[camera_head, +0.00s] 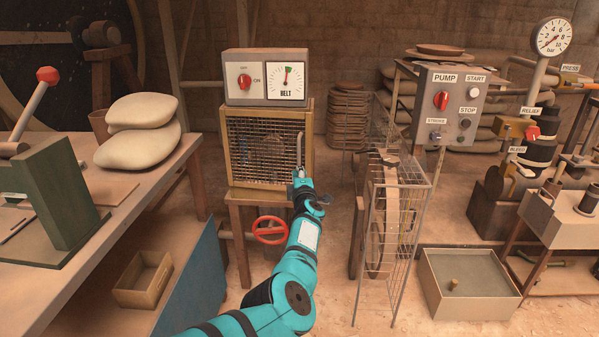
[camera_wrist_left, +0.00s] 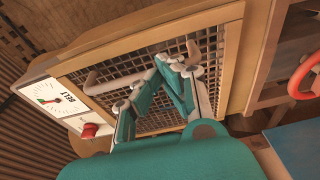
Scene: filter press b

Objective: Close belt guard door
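A mesh door in a wooden frame (camera_head: 231,160) closes the front of a box on a stand, under a panel with a dial. It looks flush with the box. A pale bar handle (camera_head: 301,144) stands on its right side. My left gripper (camera_head: 303,182) is at the handle's lower end. In the left wrist view, the teal fingers (camera_wrist_left: 165,80) are close to the handle (camera_wrist_left: 105,78), and I cannot tell whether they grip it. A wire cage guard (camera_head: 424,212) stands around a wheel at the right. I cannot tell whether its panel is open. My right gripper is out of view.
A red handwheel (camera_head: 270,230) sits low, left of my left arm. A workbench (camera_head: 110,245) with sacks (camera_head: 142,130) stands at the left. A pump panel (camera_head: 455,100) and an open tray (camera_head: 433,285) are at the right. Bare floor lies before the cage.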

